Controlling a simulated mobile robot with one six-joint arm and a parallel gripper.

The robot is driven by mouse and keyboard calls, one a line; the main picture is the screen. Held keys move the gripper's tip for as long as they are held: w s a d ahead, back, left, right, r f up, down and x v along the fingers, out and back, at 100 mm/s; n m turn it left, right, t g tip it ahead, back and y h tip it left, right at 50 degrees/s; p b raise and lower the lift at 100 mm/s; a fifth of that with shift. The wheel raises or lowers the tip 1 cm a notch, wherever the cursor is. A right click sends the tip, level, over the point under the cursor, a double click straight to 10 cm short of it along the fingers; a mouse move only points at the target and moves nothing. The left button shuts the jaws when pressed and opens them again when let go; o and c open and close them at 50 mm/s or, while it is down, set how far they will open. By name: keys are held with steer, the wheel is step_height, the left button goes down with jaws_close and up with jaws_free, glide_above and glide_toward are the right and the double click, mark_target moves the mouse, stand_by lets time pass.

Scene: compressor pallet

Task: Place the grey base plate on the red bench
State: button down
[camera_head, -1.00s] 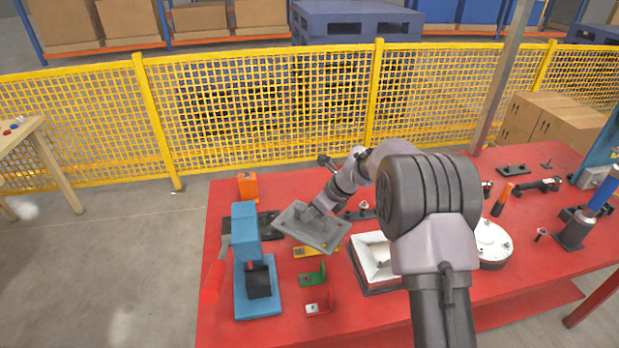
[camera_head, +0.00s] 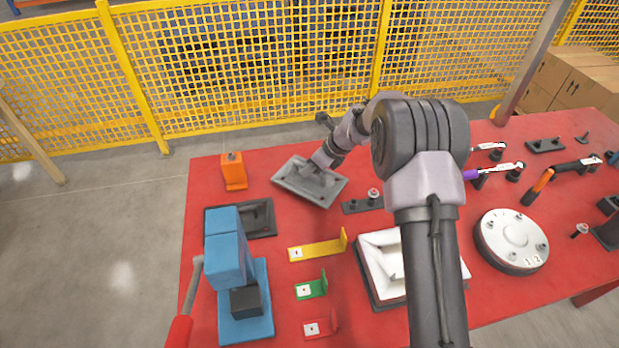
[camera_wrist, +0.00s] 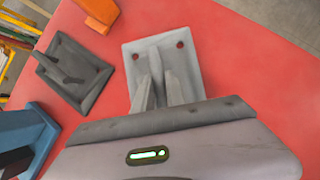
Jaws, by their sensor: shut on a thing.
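The grey base plate (camera_head: 295,184) is a flat rectangular plate over the far part of the red bench (camera_head: 250,318). My gripper (camera_head: 318,170) is shut on it from above. In the wrist view my fingers (camera_wrist: 157,85) close on the middle of the plate (camera_wrist: 188,62), and two reddish holes show near its far edge. I cannot tell whether the plate touches the bench top or is slightly above it. The plate's near side is hidden behind my gripper in the wrist view.
A dark plate with a handle (camera_head: 262,222), an orange block (camera_head: 233,172) and a blue press (camera_head: 228,255) stand left of the plate. Yellow (camera_head: 318,250), green (camera_head: 312,288) and red brackets lie nearer. A small dark rail (camera_head: 362,204) is close on the right.

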step_height(320, 180, down, 3)
steer(key=shift+r+b, duration=0.1)
steer(key=shift+b, duration=0.25)
steer(key=shift+r, duration=0.15)
steer(key=c, duration=1.4)
jaws_free()
steer(key=shift+o, duration=0.2)
